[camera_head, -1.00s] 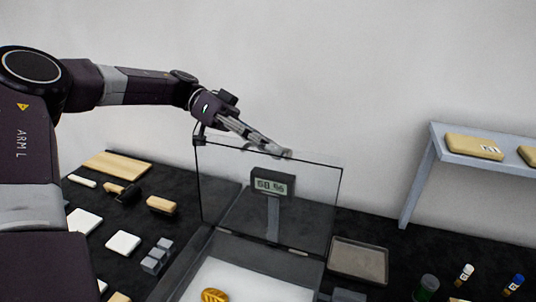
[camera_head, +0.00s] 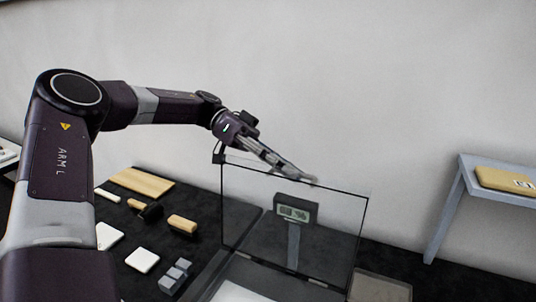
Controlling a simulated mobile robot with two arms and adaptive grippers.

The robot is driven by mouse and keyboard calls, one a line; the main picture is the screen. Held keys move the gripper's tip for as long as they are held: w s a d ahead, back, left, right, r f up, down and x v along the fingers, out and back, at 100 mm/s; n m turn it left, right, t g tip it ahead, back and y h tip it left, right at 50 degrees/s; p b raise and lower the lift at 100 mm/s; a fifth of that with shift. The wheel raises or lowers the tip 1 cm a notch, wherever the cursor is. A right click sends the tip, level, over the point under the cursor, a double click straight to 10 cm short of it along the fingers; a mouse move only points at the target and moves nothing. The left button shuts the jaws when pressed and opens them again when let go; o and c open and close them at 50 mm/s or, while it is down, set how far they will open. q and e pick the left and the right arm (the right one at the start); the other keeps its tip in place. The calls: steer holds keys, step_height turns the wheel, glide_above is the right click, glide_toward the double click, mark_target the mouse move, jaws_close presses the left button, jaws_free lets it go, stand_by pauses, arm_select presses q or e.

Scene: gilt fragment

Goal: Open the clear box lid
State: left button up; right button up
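The clear box lid (camera_head: 255,215) is a thin transparent panel with dark edges. It stands upright, raised at the back of the box. The box (camera_head: 217,268) is dark-rimmed with a pale floor, and most of it is cut off by the bottom edge of the view. My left gripper (camera_head: 308,179) lies along the lid's top edge, its fingers pointing right and slightly down. I cannot tell if it touches the lid, and its finger gap is not clear. My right gripper is not in view.
A small display (camera_head: 296,209) on a post shows through the lid. Left of the box lie a wooden board (camera_head: 142,182), brushes (camera_head: 182,223), white blocks (camera_head: 142,260) and grey cubes (camera_head: 175,275). A tray (camera_head: 380,288) and a raised shelf (camera_head: 500,190) are at right.

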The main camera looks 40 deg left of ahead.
arm_select(q)
steer(key=v, duration=1)
steer(key=shift+a, duration=0.15)
steer(key=shift+r, duration=0.1)
